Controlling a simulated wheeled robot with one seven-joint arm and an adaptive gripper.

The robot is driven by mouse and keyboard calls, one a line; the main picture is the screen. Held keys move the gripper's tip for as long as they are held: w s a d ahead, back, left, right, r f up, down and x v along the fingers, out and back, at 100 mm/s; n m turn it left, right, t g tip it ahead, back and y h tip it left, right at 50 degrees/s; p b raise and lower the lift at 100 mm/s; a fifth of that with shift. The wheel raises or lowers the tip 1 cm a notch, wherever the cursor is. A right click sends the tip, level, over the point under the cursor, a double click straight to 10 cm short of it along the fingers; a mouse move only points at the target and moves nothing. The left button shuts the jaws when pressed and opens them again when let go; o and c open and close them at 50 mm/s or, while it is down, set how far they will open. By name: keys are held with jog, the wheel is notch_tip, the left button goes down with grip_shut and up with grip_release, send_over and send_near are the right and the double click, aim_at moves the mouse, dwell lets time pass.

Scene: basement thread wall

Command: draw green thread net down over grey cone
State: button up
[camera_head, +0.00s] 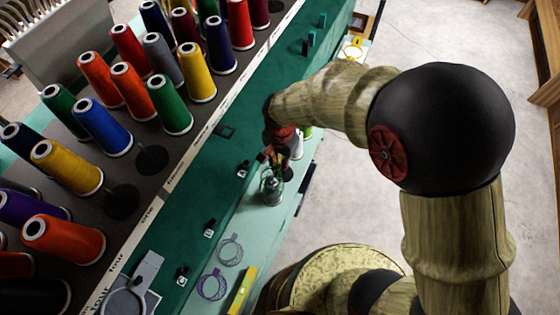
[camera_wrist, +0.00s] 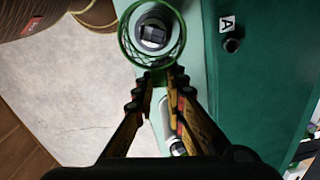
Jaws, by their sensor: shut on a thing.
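The green thread net (camera_wrist: 126,45) shows in the wrist view as a green ring with mesh below it. The grey cone (camera_wrist: 153,33) shows inside the ring, seen from above with its dark square top. My gripper (camera_wrist: 159,73) is shut on the near edge of the net's ring. In the head view my gripper (camera_head: 277,155) is just above the grey cone (camera_head: 271,188), which stands upright on the pale ledge. The net is too small there to tell how far down the cone it reaches.
The pale ledge (camera_head: 255,228) carries purple thread rings (camera_head: 212,286) and a yellow level-like bar (camera_head: 242,290). Small black pegs line the green panel (camera_head: 205,165). Several coloured thread cones fill the rack at left, including a blue one (camera_head: 102,128). Bare floor (camera_head: 345,200) lies right.

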jog(key=shift+f+b, duration=2.3)
jog(key=shift+f, duration=1.7)
jog(key=shift+f, duration=0.15)
jog(key=shift+f, duration=0.2)
jog(key=o, duration=0.8)
jog(key=shift+o, duration=0.2)
jog(key=shift+r, duration=0.1)
notch_tip(320, 180, up, 12)
jog(key=shift+d, duration=0.1)
